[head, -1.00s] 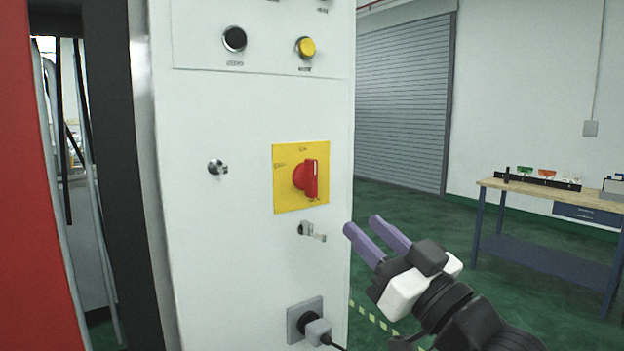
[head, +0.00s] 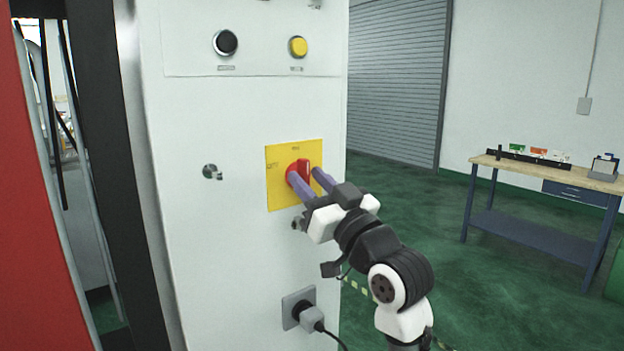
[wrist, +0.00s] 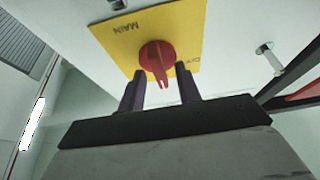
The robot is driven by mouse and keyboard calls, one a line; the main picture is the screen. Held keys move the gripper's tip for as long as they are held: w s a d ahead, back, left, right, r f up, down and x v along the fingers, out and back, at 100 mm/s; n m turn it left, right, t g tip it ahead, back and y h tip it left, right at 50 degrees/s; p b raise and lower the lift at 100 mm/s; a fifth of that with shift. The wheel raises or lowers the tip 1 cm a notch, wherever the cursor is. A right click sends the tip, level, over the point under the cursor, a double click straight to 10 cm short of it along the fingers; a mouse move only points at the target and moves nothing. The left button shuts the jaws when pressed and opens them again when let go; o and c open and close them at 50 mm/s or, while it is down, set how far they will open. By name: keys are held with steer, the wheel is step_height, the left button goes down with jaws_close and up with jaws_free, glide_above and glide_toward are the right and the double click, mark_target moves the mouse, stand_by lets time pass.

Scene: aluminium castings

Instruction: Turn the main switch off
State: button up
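The main switch is a red rotary knob (head: 303,171) on a yellow plate (head: 280,189) on the white cabinet front. In the head view its handle stands about upright, partly covered by my gripper. In the wrist view the red knob (wrist: 157,58) shows its handle pointing down the picture, between the finger lines, and the yellow plate (wrist: 125,42) reads "MAIN". My gripper (head: 308,183) is open, with its purple fingers one on each side of the knob. In the wrist view the fingers (wrist: 161,78) are apart with a gap to the handle; I cannot tell whether either touches the knob.
A black button (head: 226,43) and a yellow button (head: 298,47) sit above. A key lock (head: 211,172) is to the left. A plugged-in socket (head: 299,308) is below. A workbench (head: 545,172) stands at the right, with clear green floor before it.

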jaws_close()
